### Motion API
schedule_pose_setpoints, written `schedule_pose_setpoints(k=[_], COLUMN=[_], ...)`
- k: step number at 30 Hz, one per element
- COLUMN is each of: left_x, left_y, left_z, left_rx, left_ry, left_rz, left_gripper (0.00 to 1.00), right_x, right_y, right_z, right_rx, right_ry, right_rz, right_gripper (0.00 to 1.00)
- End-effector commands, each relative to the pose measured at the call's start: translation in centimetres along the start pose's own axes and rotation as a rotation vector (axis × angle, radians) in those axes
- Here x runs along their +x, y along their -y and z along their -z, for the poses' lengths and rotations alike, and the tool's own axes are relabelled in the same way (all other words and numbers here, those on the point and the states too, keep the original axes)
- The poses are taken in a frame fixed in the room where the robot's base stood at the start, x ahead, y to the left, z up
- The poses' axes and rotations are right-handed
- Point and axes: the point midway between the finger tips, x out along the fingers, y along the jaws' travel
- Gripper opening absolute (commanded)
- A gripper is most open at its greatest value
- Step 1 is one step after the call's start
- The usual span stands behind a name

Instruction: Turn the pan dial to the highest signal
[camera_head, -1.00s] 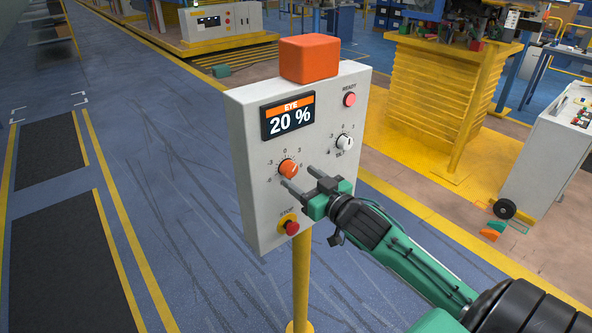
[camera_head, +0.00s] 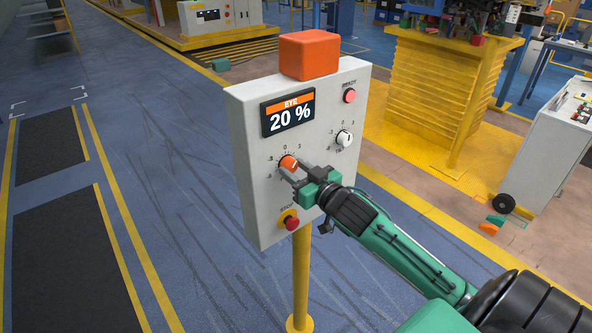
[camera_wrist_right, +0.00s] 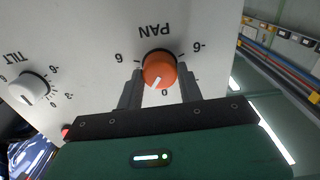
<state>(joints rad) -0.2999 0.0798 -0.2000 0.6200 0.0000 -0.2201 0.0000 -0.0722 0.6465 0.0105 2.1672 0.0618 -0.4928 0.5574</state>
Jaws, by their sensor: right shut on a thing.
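The orange pan dial (camera_head: 288,162) sits on the left of the light grey control box's front (camera_head: 262,214). It also shows in the right wrist view (camera_wrist_right: 159,72), below the PAN label, with its white pointer line near the 0 mark. My right gripper (camera_head: 293,174) is at the dial, its fingers on either side and shut on it; they also show in the right wrist view (camera_wrist_right: 159,90). The display (camera_head: 288,115) reads EYE 20 %. My left gripper is not in view.
The white tilt dial (camera_head: 344,139) is right of the pan dial. A red stop button (camera_head: 291,223) is just below my gripper and a red ready button (camera_head: 349,96) is at upper right. An orange block (camera_head: 309,56) tops the box, which stands on a yellow post (camera_head: 300,275).

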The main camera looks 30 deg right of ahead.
Motion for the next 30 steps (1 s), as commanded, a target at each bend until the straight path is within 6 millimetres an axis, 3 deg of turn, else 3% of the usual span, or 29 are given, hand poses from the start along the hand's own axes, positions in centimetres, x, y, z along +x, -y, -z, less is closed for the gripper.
schedule_pose_setpoints(k=[11, 30], left_x=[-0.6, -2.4], left_y=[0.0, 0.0], left_z=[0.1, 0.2], left_rx=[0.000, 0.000], left_ry=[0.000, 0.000], left_rz=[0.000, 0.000], left_gripper=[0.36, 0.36], right_x=[0.0, 0.0], right_y=[0.0, 0.1], right_z=[0.1, 0.2], right_rx=[-0.113, -0.690], right_ry=[0.000, 0.000], right_rz=[0.001, 0.001], right_gripper=[0.14, 0.14])
